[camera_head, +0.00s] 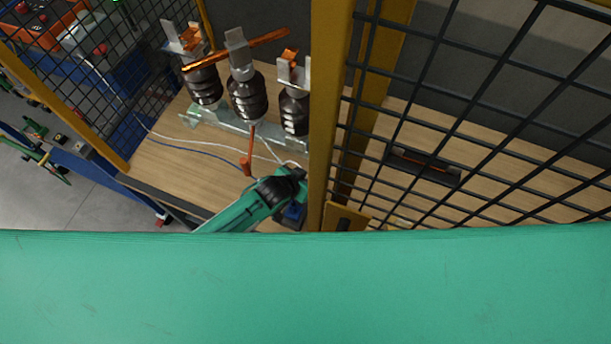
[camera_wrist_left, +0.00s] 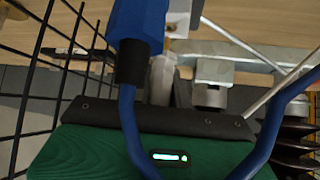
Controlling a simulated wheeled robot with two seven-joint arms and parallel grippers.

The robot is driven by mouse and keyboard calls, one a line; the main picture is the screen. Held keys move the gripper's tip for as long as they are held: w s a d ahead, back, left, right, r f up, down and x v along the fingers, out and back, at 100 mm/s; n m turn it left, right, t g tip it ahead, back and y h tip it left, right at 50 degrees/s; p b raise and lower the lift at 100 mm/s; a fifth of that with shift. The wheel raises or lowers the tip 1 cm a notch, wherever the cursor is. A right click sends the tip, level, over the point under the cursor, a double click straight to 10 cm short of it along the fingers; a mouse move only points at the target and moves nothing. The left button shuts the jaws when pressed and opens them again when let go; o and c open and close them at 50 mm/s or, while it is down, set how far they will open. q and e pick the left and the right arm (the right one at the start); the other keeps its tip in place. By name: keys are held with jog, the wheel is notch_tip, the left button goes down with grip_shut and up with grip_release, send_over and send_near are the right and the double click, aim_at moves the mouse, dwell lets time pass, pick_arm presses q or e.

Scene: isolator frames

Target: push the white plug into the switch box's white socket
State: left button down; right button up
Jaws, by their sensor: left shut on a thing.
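My left gripper (camera_head: 300,178) is at the wooden table's front edge, beside the yellow post, with its arm coming in from the lower left. It is shut, and a white cable (camera_head: 270,158) runs to its tip. In the left wrist view a pale upright piece (camera_wrist_left: 162,80), apparently the white plug, stands just past the dark palm, partly hidden by a blue connector (camera_wrist_left: 140,28) with a black sleeve and blue cable. A blue part (camera_head: 293,213) shows below the gripper in the head view. I cannot make out the switch box or its white socket. My right gripper is out of view.
Several dark ribbed insulators (camera_head: 246,95) stand on a metal rail behind the gripper. An orange-brown rod (camera_head: 246,163) is just left of it. A yellow post (camera_head: 330,120) and black mesh (camera_head: 470,110) close off the right. The wooden table (camera_head: 180,165) has bare room at left.

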pick_arm(q)
jog(key=shift+f+b, duration=0.5)
jog(key=shift+f, duration=0.35)
jog(key=shift+f+b, duration=0.4)
jog(key=shift+f, duration=0.2)
jog(key=c, duration=1.2)
grip_release()
jog(key=b+v, duration=0.2)
jog(key=v, duration=1.1)
jog(key=shift+s+r, duration=0.25)
jog(key=shift+s, duration=0.05)
jog(key=shift+a, duration=0.15)
